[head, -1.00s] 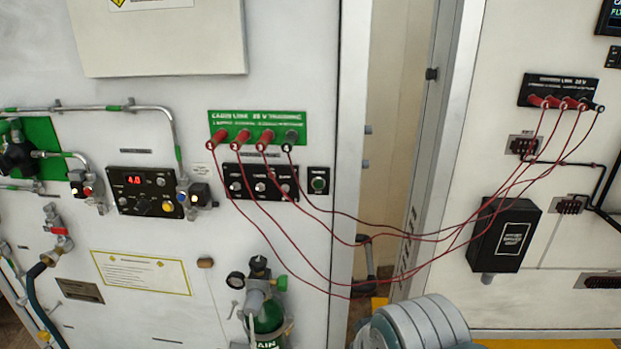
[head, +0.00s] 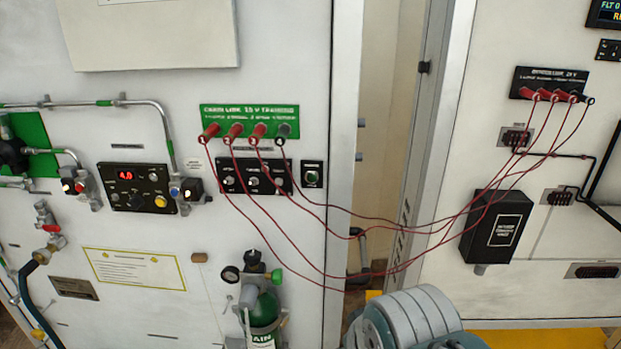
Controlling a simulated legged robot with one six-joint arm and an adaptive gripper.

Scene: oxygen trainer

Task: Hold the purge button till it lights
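A small black box (head: 312,167) with one round dark-green button (head: 312,177) is on the white panel, right of the black switch panel. Its label is too small to read, so I cannot tell if it is the purge button. The button looks unlit. My gripper is not in view. Only a rounded grey link of my arm shows at the bottom, right of centre, and it touches none of these controls.
Several red cables (head: 330,272) hang in loops from the green socket plate (head: 250,112) to the black socket plate (head: 550,86) on the right wall, below and beside the small box. A green cylinder (head: 265,308) stands below. A gap (head: 395,90) separates the panels.

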